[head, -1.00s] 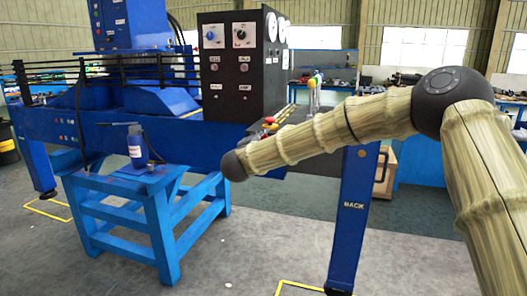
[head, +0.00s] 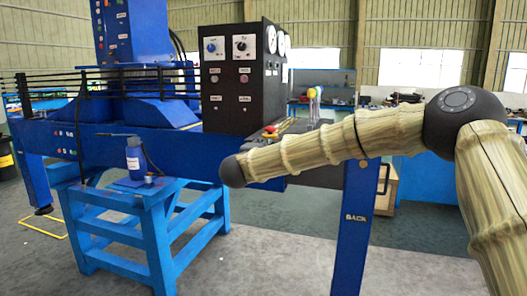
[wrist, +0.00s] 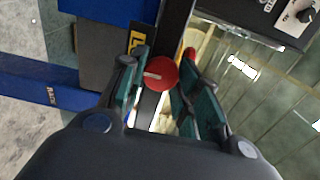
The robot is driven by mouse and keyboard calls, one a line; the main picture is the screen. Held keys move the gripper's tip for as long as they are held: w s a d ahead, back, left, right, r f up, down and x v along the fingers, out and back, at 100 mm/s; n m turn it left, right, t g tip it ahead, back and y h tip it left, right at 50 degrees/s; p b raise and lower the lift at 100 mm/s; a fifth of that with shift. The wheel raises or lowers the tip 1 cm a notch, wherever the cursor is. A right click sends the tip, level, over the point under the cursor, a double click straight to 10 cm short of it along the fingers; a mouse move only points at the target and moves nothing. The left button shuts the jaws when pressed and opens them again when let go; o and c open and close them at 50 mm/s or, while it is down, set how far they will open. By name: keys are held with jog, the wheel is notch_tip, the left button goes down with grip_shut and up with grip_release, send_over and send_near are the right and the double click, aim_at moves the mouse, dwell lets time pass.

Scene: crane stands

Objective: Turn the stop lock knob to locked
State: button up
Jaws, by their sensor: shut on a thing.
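In the wrist view a round red knob (wrist: 161,74) with a pale pointer line sits between the fingers of my gripper (wrist: 162,80). The teal finger pads stand on either side of it and are shut on it. The pale line points to the left in this view. In the head view my arm reaches left toward the blue stand's control shelf. My gripper is hidden there behind my arm. A small red part (head: 270,129) shows on the shelf above the arm; I cannot tell whether it is the same knob.
A second red part (wrist: 190,54) lies just beyond the right finger. A black control panel (head: 238,92) with dials rises behind the shelf. Levers with coloured balls (head: 315,93) stand to its right. A blue bench (head: 150,215) with a bottle (head: 135,155) is at lower left.

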jog(key=shift+f, duration=0.15)
jog(key=o, duration=1)
jog(key=shift+s, duration=0.15)
jog(key=v, duration=1.1)
jog(key=shift+s, duration=0.35)
jog(key=shift+a, duration=0.1)
